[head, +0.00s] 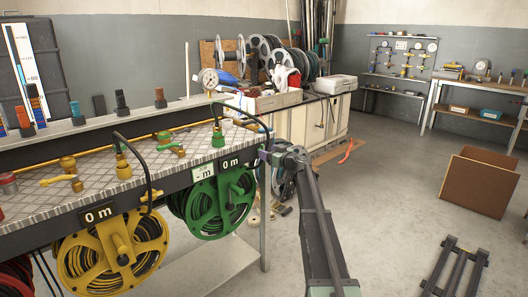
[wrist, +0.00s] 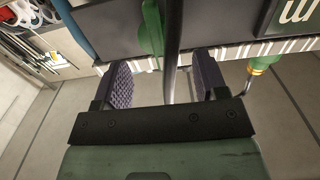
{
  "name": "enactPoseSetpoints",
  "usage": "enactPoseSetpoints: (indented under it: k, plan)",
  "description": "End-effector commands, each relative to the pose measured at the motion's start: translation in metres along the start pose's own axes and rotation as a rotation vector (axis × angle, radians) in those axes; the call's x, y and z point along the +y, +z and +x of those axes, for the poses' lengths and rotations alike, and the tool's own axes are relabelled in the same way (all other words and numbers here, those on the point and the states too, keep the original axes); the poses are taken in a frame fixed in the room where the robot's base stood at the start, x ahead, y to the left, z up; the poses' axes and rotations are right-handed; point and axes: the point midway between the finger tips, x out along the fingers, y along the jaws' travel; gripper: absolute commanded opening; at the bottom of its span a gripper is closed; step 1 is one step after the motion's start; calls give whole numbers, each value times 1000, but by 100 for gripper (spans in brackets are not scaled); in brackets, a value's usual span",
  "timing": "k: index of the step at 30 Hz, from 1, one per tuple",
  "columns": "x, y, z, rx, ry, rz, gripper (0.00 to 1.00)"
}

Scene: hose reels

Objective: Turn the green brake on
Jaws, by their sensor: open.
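The green hose reel (head: 221,204) hangs under the front edge of the bench, below its "0 m" display (head: 230,163). My gripper (head: 271,157) is at the reel's right, by the bench's right end. In the wrist view my gripper (wrist: 162,72) is open, with two ridged purple-grey fingers apart. A green lever-like part (wrist: 151,32), which looks like the green brake, shows just beyond the fingertips, in the gap between them. A dark upright bar or hose (wrist: 173,40) runs beside it. I cannot tell whether the fingers touch either. I cannot make out the brake in the head view.
A yellow hose reel (head: 115,248) hangs left of the green one. Brass fittings and a green-handled valve (head: 217,138) stand on the checker-plate bench (head: 110,182). Black hoses arch over its front edge. Cluttered cabinets (head: 318,122) stand behind; the floor at right is mostly clear.

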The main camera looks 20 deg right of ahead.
Motion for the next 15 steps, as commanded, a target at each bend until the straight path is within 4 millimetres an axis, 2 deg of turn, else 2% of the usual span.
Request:
enactPoseSetpoints:
  k: [1,3,6,14,15]
  plan:
    - [2,0,12,0,-1,0,66]
    - [1,0,23,0,-1,0,66]
    - [0,0,31,0,0,0,66]
    - [0,0,33,0,0,1,66]
    - [0,0,33,0,0,0,60]
